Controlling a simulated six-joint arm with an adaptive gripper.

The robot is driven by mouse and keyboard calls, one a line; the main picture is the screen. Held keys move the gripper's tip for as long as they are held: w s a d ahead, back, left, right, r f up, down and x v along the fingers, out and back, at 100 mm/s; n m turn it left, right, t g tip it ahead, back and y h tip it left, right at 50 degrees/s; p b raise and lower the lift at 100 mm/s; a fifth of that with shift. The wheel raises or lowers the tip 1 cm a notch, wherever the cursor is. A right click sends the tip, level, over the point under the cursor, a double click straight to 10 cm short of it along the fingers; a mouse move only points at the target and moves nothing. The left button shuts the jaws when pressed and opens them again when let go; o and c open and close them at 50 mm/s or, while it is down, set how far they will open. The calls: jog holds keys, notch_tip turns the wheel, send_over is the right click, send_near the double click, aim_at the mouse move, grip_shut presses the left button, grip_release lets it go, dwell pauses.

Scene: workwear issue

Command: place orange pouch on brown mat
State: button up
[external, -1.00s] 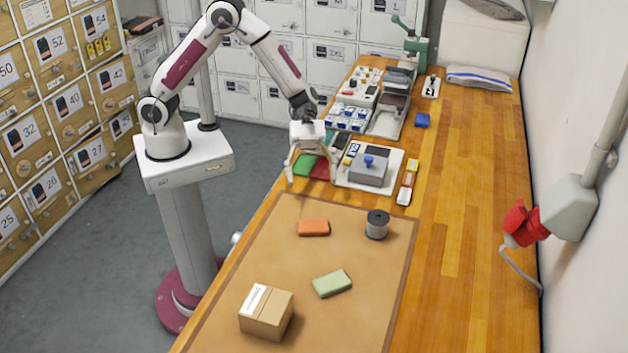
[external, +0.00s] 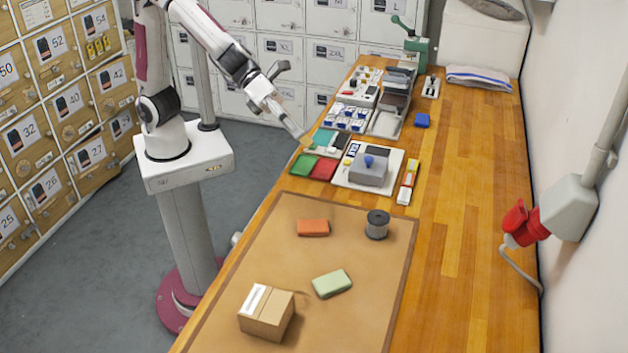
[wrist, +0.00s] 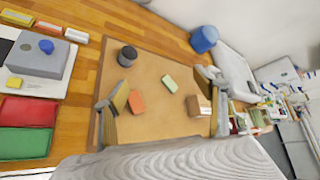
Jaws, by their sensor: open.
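The orange pouch (external: 313,228) lies flat on the brown mat (external: 235,290), near the mat's far end. In the wrist view the orange pouch (wrist: 137,101) also lies on the brown mat (wrist: 150,65). My gripper (external: 304,141) is raised at the table's left edge, beyond the mat and apart from the pouch. Its two fingers stand wide apart in the wrist view (wrist: 160,105), with nothing held between them.
On the mat are a green pouch (external: 332,284), a cardboard box (external: 266,312) and a grey spool (external: 377,225). Beyond it are red (external: 324,169) and green (external: 303,167) pads and a grey block with a blue knob (external: 369,172). The right tabletop is mostly clear.

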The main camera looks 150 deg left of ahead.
jog(key=s+d+f+n+g+h, duration=0.1)
jog(key=s+d+n+g+h, duration=0.1)
jog(key=s+d+n, duration=0.9)
jog(key=s+d+f+n+g+h, duration=0.2)
jog(key=s+d+n+g, duration=0.2)
jog(key=s+d+n, duration=0.7)
jog(key=s+d, duration=0.5)
jog(key=s, duration=0.1)
jog(key=shift+s+d+f, duration=0.2)
jog(key=shift+s+f, duration=0.05)
jog(key=shift+s, duration=0.05)
